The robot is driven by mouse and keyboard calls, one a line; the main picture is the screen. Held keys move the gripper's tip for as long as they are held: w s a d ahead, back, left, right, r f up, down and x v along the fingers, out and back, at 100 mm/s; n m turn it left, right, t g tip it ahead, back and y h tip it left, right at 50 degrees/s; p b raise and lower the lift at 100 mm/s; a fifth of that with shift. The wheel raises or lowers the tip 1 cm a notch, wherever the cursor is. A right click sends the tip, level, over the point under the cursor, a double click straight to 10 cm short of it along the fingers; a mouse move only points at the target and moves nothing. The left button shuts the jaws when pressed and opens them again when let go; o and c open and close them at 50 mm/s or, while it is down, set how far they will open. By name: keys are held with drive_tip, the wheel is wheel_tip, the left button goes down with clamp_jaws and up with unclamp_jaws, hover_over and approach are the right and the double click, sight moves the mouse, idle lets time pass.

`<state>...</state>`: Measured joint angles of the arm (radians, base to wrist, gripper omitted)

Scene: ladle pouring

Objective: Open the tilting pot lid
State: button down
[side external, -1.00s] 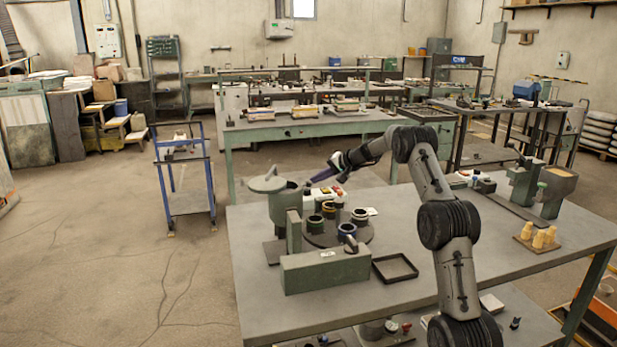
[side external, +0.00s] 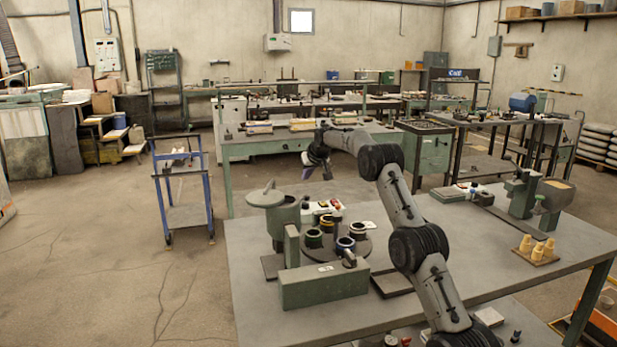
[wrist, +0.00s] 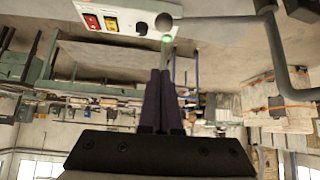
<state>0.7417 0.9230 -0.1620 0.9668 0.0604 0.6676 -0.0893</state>
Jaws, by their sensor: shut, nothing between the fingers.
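The green pot (side external: 287,217) stands at the left end of the workbench in the side external view. Its round lid (side external: 265,198), with a small upright handle, sits at the pot's top, offset to the left; I cannot tell how far it is tilted. My gripper (side external: 318,177) is above and to the right of the pot in the picture, apart from the lid, fingers pointing down. In the wrist view my purple gripper fingers (wrist: 160,74) are together and empty.
A control box (wrist: 105,22) with red and yellow switches is close to the fingers in the wrist view. A round stand with several cups (side external: 338,251) is right of the pot. A green block (side external: 325,286) lies in front. A blue trolley (side external: 185,190) stands behind, left.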

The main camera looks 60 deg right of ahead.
sight(309, 196)
drive_tip(key=shift+w+d+f, duration=0.1)
drive_tip(key=shift+w+f, duration=0.05)
drive_tip(key=shift+f, duration=0.9)
drive_tip(key=shift+w+d+f, duration=0.15)
drive_tip(key=shift+f, duration=0.85)
drive_tip(key=shift+w+d+f, duration=0.1)
drive_tip(key=shift+w+f, duration=0.05)
drive_tip(key=shift+f, duration=0.9)
drive_tip(key=shift+s, duration=0.1)
drive_tip(key=shift+s+a+m+g+h, duration=0.35)
drive_tip(key=shift+s+a+m, duration=0.05)
drive_tip(key=shift+s+m, duration=0.25)
drive_tip(key=shift+s+a+m+g+h, duration=0.35)
drive_tip(key=shift+s+a+m, duration=0.05)
drive_tip(key=shift+s+m, duration=0.25)
drive_tip(key=s+a+m+g+h, duration=0.1)
drive_tip(key=s+a+m, duration=0.2)
drive_tip(key=s+a, duration=0.1)
drive_tip(key=shift+a+g, duration=0.35)
drive_tip(key=shift+g, duration=0.05)
drive_tip(key=shift+s+f, duration=0.1)
